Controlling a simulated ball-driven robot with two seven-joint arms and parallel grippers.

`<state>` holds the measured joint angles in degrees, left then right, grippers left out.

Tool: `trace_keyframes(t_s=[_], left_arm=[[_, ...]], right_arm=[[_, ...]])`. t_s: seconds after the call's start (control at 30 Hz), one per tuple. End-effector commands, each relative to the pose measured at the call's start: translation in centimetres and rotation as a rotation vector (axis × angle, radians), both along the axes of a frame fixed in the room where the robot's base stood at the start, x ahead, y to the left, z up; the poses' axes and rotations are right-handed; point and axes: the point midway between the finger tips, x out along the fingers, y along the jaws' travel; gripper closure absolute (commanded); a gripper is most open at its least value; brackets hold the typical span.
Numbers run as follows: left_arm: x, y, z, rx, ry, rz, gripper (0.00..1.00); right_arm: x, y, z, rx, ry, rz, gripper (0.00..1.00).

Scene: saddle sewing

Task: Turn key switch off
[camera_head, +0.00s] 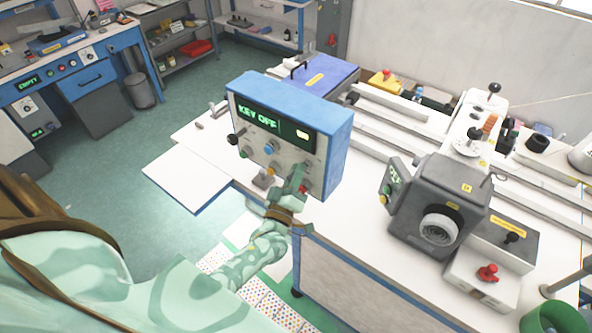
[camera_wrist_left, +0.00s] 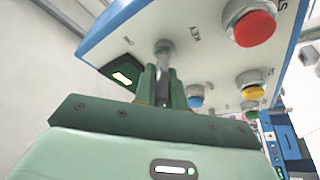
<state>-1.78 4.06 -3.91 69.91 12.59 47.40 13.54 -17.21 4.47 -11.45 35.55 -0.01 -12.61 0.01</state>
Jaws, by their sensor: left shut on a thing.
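A blue-and-white control box (camera_head: 320,120) stands on the white table, its front panel facing me. Its display (camera_head: 258,117) reads "KEY OFF" in green. My left gripper (camera_head: 298,178) is at the lower right of the panel. In the left wrist view, the left gripper (camera_wrist_left: 163,85) is shut on the metal key switch (camera_wrist_left: 164,50), beside an upside-down "KEY" label. The gripper hides most of the key switch in the head view. My right gripper is in neither view.
A red button (camera_wrist_left: 254,24), yellow button (camera_wrist_left: 253,92) and blue button (camera_wrist_left: 195,95) are close to the left gripper. A dark grey sewing machine head (camera_head: 440,205) stands to the right on the table. Bare white table (camera_head: 215,145) lies left of the box.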

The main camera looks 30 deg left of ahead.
Motion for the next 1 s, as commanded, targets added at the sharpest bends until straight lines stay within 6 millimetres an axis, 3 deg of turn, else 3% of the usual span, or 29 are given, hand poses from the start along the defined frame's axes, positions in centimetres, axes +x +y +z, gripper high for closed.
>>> trace_keyframes(t_s=[0.6,0.63,0.7,1.0], left_arm=[[-0.08,-0.07,-0.28,-0.040,0.010,-0.001,1.00],[-0.08,-0.08,-0.29,-0.040,0.010,-0.001,0.82],[-0.08,-0.07,-0.27,-0.040,0.010,-0.001,0.71],[-0.28,-0.07,-0.24,-0.039,0.007,-0.001,0.71]], right_arm=[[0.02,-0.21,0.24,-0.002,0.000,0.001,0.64],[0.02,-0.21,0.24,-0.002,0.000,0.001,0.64],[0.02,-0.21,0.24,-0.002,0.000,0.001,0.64],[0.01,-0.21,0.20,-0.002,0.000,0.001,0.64]])
